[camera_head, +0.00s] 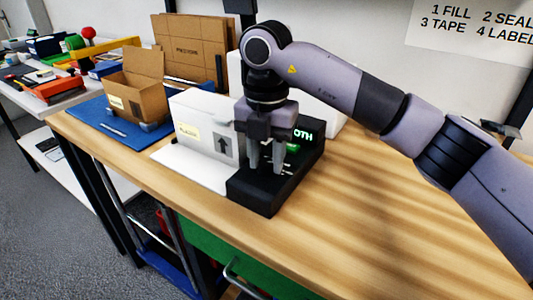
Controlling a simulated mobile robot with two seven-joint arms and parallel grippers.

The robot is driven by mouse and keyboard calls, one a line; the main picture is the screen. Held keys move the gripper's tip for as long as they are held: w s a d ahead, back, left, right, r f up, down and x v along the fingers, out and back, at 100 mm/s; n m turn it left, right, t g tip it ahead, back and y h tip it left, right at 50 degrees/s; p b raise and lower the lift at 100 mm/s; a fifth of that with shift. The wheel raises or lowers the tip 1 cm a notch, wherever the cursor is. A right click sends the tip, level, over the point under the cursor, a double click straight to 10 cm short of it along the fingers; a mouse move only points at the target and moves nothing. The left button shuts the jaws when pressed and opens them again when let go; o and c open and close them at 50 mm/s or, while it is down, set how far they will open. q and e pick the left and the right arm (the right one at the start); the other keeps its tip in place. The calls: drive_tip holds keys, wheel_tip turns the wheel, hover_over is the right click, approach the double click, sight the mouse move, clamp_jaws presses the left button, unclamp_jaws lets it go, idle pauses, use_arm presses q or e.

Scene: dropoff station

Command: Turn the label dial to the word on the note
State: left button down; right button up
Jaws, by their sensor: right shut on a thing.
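The black label device (262,200) stands on the wooden bench at the end of a white strip. My left gripper is not in view.
An open cardboard box (145,100) with a small label stands on a blue mat (90,111) at the left. A large brown carton (195,50) leans at the back. A wall sign (480,25) lists numbered steps. The bench front right is clear.

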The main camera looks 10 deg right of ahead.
drive_tip(key=n+p, duration=0.1)
drive_tip(key=n, duration=0.6)
drive_tip(key=shift+r, duration=0.15)
drive_tip(key=n, duration=0.3)
drive_tip(key=shift+n, duration=0.3)
drive_tip(key=n, duration=0.3)
drive_tip(key=shift+n+p, duration=0.3)
drive_tip(key=shift+p, duration=0.05)
drive_tip(key=n, duration=0.3)
drive_tip(key=shift+n, duration=0.3)
drive_tip(key=n, duration=0.3)
drive_tip(key=shift+n, duration=0.4)
drive_tip(key=n, duration=0.3)
drive_tip(key=shift+n+p, duration=0.35)
drive_tip(key=shift+n, duration=1.75)
drive_tip(key=o, duration=1)
